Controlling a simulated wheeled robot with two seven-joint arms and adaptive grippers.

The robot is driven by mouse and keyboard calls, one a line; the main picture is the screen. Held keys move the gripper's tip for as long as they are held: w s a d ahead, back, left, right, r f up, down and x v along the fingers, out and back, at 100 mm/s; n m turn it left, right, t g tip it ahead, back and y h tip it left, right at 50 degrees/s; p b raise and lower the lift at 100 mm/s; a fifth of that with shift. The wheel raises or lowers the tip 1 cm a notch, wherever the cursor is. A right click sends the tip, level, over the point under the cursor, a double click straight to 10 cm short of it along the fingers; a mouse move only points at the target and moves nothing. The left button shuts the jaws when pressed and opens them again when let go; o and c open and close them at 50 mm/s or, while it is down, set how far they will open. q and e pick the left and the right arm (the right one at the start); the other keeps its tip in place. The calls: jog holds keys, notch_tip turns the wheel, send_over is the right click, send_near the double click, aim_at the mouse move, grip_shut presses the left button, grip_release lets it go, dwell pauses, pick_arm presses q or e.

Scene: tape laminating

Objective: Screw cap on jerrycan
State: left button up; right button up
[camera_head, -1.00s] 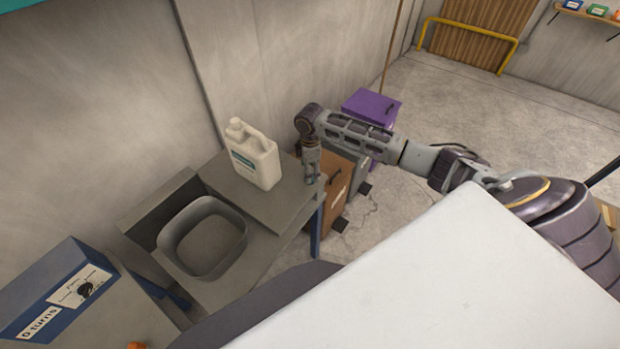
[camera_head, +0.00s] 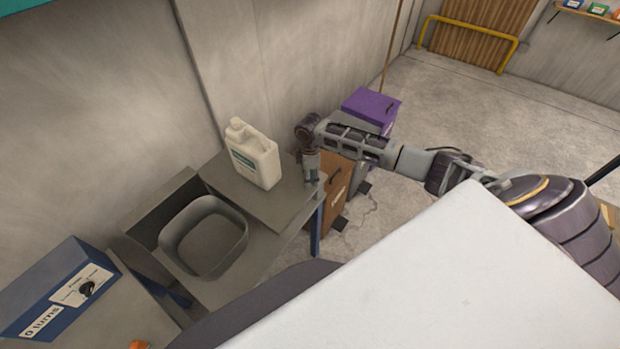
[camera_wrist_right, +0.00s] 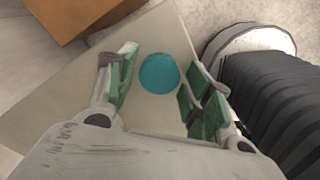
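A white jerrycan (camera_head: 254,160) with a teal label stands upright on the raised grey part of the workbench (camera_head: 225,185), against the wall. Its neck is at the upper left and its handle is at the top. My right gripper (camera_head: 312,181) points down at the bench's right end, to the right of the jerrycan and apart from it. In the right wrist view, a round teal cap (camera_wrist_right: 160,74) lies on the bench surface between the spread green-padded fingers (camera_wrist_right: 160,88). Gaps show on both sides of the cap. My left gripper is out of view.
An open grey bin (camera_head: 203,238) sits at the front of the bench. A blue box (camera_head: 55,290) reading "0 turns" is at the lower left. Brown (camera_head: 338,190) and purple (camera_head: 371,108) cabinets stand beyond the bench's right end. Open floor lies to the right.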

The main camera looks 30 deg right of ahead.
jog(key=shift+c, duration=1.4)
jog(key=shift+r, duration=0.1)
jog(key=shift+r+b, duration=0.5)
jog(key=shift+r, duration=4.45)
